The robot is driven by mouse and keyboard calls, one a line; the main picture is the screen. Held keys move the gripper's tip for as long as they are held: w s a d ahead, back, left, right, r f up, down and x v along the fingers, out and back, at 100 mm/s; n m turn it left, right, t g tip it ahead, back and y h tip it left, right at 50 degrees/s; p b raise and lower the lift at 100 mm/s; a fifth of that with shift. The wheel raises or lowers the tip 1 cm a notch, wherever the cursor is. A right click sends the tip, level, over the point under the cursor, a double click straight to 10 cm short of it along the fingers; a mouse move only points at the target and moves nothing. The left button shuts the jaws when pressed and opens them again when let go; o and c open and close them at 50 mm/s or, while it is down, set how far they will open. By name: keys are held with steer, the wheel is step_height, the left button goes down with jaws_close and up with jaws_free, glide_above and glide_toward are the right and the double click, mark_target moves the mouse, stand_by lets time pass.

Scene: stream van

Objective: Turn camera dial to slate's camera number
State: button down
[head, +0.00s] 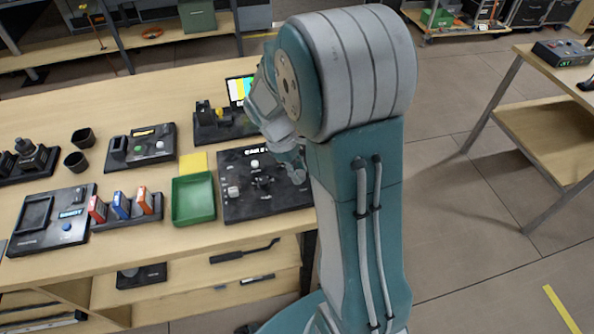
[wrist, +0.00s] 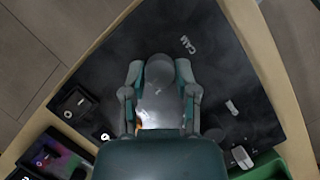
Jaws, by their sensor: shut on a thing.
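The camera panel (head: 240,208) is a black board at the right end of the bench, beside the green tray. My gripper (wrist: 158,80) is shut on the grey camera dial (wrist: 159,68), with one finger on each side. The dial's pointer and its number marks cannot be read. In the head view my gripper (head: 296,170) is low over the panel's right part, partly hidden by my arm. I cannot make out the slate or its number.
A green tray (head: 194,200) stands left of the panel, with a yellow note (head: 193,163) behind it. A small colour-bar screen (head: 239,88) stands farther back. Coloured cards (head: 122,206) stand in a black holder. Floor is open to the right, before a side table (head: 545,115).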

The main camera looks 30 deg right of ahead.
steer(key=shift+d+m, duration=0.15)
steer(key=shift+m, duration=0.45)
steer(key=shift+y, duration=0.3)
steer(key=shift+c, duration=1.9)
jaws_free()
steer(key=shift+r, duration=0.1)
steer(key=shift+w+r, duration=0.2)
steer(key=shift+r, duration=0.15)
steer(key=v, duration=1.1)
steer(key=shift+w, duration=0.2)
